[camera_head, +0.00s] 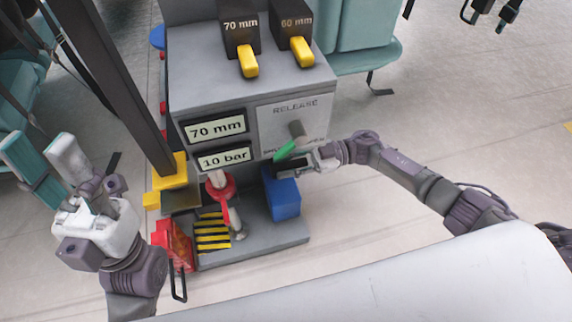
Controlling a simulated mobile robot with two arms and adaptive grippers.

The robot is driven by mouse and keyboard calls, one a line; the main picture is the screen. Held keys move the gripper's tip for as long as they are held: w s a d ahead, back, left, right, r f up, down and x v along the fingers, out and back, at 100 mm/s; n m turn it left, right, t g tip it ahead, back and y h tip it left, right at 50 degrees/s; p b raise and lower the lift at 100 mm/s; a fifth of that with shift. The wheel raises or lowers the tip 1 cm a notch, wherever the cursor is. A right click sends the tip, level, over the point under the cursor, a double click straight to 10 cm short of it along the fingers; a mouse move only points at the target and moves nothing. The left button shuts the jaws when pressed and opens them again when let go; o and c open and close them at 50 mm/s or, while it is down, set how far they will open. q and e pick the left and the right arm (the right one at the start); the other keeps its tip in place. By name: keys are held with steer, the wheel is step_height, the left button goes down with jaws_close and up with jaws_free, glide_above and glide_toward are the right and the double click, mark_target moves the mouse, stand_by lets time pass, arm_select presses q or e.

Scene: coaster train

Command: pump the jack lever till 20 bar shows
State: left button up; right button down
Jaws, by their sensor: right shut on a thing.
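The jack lever has a green grip (287,150) and sits above a blue pump block (285,198) on the grey jack stand. My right gripper (299,165) reaches in from the right and is shut on the lever at its green grip; its fingers partly hide the lever's lower part. The pressure display (224,158) reads 10 bar. The display above it (215,128) reads 70 mm. My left gripper (40,146) is open and empty at the left, fingers pointing up, apart from the stand.
A red collar (219,187) and a striped yellow-black plate (213,232) are left of the pump. Blocks marked 70 mm (240,25) and 60 mm (297,22) stand on top. Floor at right is clear.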

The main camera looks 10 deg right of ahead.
steer(key=c, duration=0.9)
jaws_free()
steer(key=shift+d, duration=0.15)
steer(key=d, duration=1.1)
steer(key=shift+w+d, duration=0.25)
steer(key=shift+d, duration=0.15)
